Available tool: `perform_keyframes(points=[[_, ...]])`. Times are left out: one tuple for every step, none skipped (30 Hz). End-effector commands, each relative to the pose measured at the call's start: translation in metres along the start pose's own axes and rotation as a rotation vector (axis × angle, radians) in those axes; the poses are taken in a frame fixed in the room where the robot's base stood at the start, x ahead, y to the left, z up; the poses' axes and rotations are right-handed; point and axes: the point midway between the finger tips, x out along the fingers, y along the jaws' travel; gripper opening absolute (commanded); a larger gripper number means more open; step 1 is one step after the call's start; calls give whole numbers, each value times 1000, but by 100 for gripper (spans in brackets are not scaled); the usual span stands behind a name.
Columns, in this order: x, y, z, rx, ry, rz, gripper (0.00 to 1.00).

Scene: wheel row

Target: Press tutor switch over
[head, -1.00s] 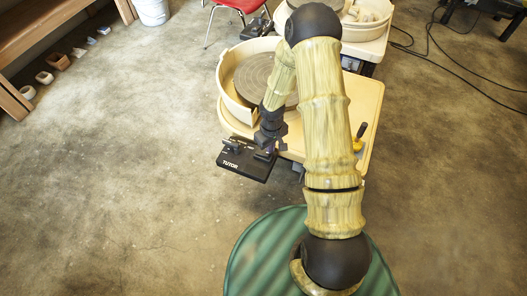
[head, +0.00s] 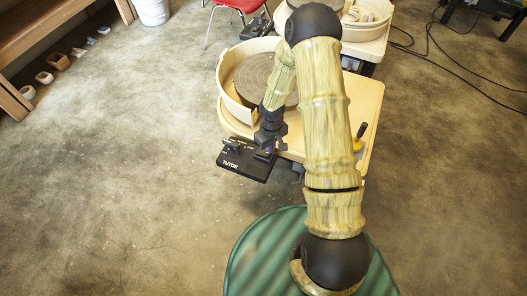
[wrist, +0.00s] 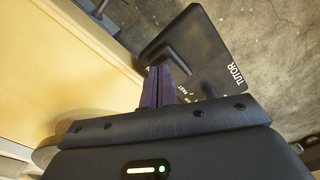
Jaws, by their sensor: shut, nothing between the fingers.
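The black box marked TUTOR (head: 234,165) juts out from the near left corner of the cream wheel table, with a dark lever (head: 232,147) on its left part. In the wrist view the box (wrist: 212,48) shows its lettering, and a dark bar-like part (wrist: 177,60) rises from it just beyond my fingers. My gripper (head: 265,154) is shut and empty, low over the right part of the box. In the wrist view its purplish fingers (wrist: 165,86) hide part of the panel and small lettering. I cannot tell whether the fingertips touch the switch.
The cream table (head: 368,105) carries a splash pan (head: 229,88) with a round wheel head. Another wheel and a red chair (head: 240,5) stand behind. The concrete floor left of the box is open.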

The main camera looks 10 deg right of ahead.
Motion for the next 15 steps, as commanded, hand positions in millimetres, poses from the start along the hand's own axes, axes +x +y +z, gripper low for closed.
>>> perform_keyframes(points=[[0, 0, 0, 0, 0, 0, 0], [0, 0, 0, 0, 0, 0, 0], [0, 0, 0, 0, 0, 0, 0], [0, 0, 0, 0, 0, 0, 0], [0, 0, 0, 0, 0, 0, 0], [0, 0, 0, 0, 0, 0, 0], [1, 0, 0, 0, 0, 0, 0], [2, 0, 0, 0, 0, 0, 0], [3, 0, 0, 0, 0, 0, 0], [3, 0, 0, 0, 0, 0, 0], [4, 0, 0, 0, 0, 0, 0], [5, 0, 0, 0, 0, 0, 0], [6, 0, 0, 0, 0, 0, 0], [7, 0, 0, 0, 0, 0, 0], [8, 0, 0, 0, 0, 0, 0]])
